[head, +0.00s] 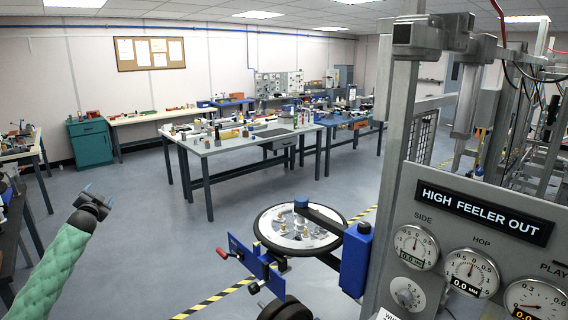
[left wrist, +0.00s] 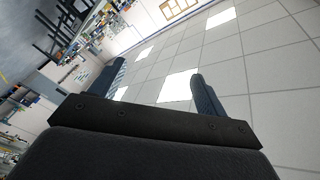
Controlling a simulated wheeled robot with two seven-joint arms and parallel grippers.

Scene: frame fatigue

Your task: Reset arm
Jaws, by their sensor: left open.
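My left gripper (head: 87,191) is raised at the lower left of the head view, at the end of my green-sleeved left arm (head: 52,268). It points upward and away, with its fingers apart and nothing between them. In the left wrist view the two fingers of the left gripper (left wrist: 152,85) stand wide apart against the ceiling, tilted room and lights. The gripper is clear of every surface. My right gripper does not show in either view.
A grey post and gauge panel (head: 470,255) labelled "HIGH FEELER OUT" fill the right. A wheel (head: 262,228) sits in a blue-clamped stand at the lower middle. Workbenches (head: 205,150) with small parts stand beyond. A dark bench edge is at far left. Open floor (head: 150,250) lies between.

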